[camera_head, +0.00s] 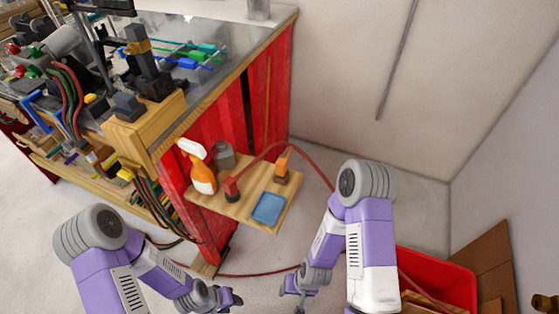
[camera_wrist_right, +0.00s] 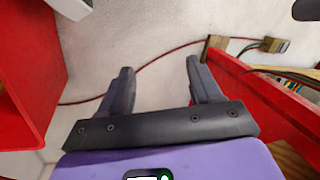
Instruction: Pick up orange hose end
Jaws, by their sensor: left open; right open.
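An orange fitting (camera_head: 283,162) stands on the small wooden side shelf (camera_head: 240,209), towards its right rear; I cannot tell for certain whether it is a hose end. A red fitting (camera_head: 231,187) with a red hose (camera_head: 322,176) stands left of it. The hose arcs past the orange piece and goes behind my right arm. My left gripper (camera_head: 232,297) is low at the bottom edge, apart from the shelf. My right gripper (camera_head: 297,290) is below and right of the shelf. In the right wrist view its fingers (camera_wrist_right: 158,72) are spread and empty, above the floor.
An orange and white spray bottle (camera_head: 203,175), a grey bottle (camera_head: 224,156) and a blue tray (camera_head: 268,208) share the shelf. A cluttered workbench (camera_head: 265,35) is upper left. A red bin (camera_head: 448,275) is right. A red hose (camera_wrist_right: 160,57) crosses the floor.

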